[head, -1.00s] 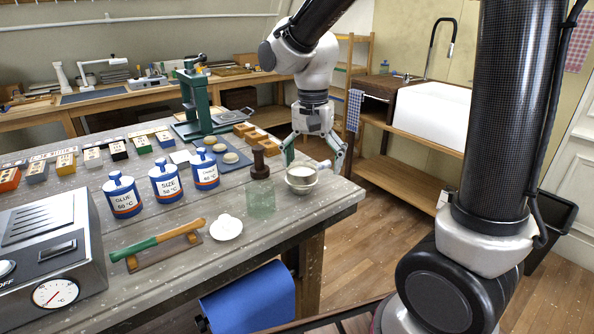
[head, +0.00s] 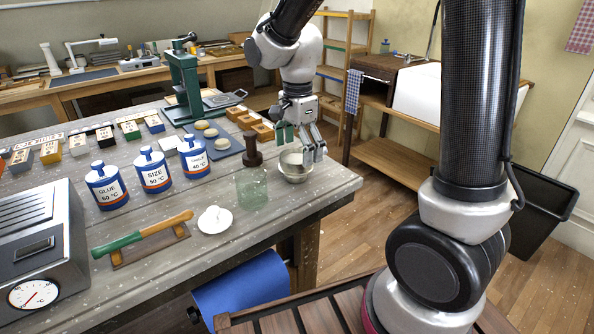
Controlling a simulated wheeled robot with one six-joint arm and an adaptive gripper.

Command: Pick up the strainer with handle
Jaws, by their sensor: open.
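A small round pale vessel (head: 293,176) stands near the right end of the workbench in the head view. A greyish round shape (head: 290,158) shows in its mouth; it looks like the strainer, but I cannot make out its mesh or handle. My gripper (head: 300,146) points down with its fingers apart, just above and at the far side of the vessel's rim. Nothing shows between the fingers. The right finger overlaps the rim in the picture, and I cannot tell whether it touches.
A white saucer (head: 215,220) and green-handled tool (head: 142,234) lie nearer. Blue-and-white jars (head: 154,170) stand further left. The bench's right corner (head: 345,184) is clear.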

